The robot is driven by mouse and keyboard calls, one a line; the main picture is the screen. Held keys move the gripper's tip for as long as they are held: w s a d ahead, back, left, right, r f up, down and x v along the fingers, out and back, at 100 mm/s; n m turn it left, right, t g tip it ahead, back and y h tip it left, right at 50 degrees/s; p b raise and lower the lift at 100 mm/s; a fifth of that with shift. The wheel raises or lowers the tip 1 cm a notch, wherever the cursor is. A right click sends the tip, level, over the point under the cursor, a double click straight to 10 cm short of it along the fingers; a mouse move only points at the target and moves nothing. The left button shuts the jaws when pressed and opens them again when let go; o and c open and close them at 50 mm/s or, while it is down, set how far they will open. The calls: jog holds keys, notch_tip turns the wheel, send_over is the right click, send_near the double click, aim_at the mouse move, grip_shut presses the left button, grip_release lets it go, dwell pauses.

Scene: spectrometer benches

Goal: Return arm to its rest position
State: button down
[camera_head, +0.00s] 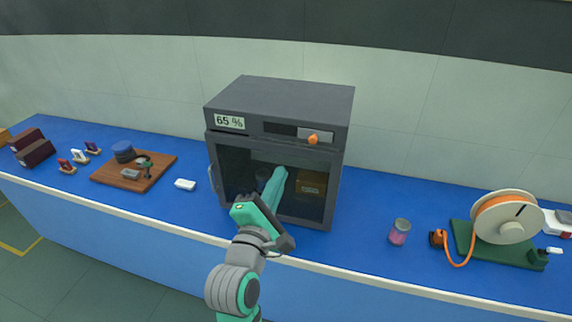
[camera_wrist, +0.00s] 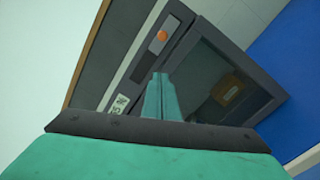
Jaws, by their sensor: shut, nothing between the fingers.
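My gripper (camera_head: 281,174) is in front of the dark grey cabinet (camera_head: 285,97), its teal fingers overlapping the glass front in the head view. The fingers also show in the wrist view (camera_wrist: 161,77), pressed together with nothing between them. My arm reaches up from the bottom of the head view, bent at the wrist. The cabinet's glass door (camera_head: 232,160) appears shut. I cannot tell how much gap is between the fingertips and the glass. The fingers and hand hide part of the cabinet's inside.
Inside the cabinet are a brown box (camera_head: 311,184) and a dark item. On the blue bench (camera_head: 366,210) stand a wooden board (camera_head: 157,170), a white dish (camera_head: 185,184), a jar (camera_head: 399,232) and a spool (camera_head: 506,218). The bench's front edge runs behind my arm.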

jog(key=s+a+f+m+g+y, duration=0.1)
jog(key=s+a+f+m+y, duration=0.15)
jog(key=s+f, duration=0.75)
jog(key=s+a+f+m+y, duration=0.1)
jog(key=s+f+m+y, duration=0.4)
jog(key=f, duration=1)
jog(key=s+f+m, duration=0.2)
jog(key=s+m, duration=0.3)
jog(key=s, duration=0.7)
jog(key=s+d+f+m+g, duration=0.1)
jog(key=s+f+m, duration=0.2)
jog(key=s, duration=1)
jog(key=m, duration=0.3)
jog(key=shift+d+f+g+h, duration=0.15)
jog(key=shift+f+g+h, duration=0.05)
jog(key=shift+g+h, duration=0.15)
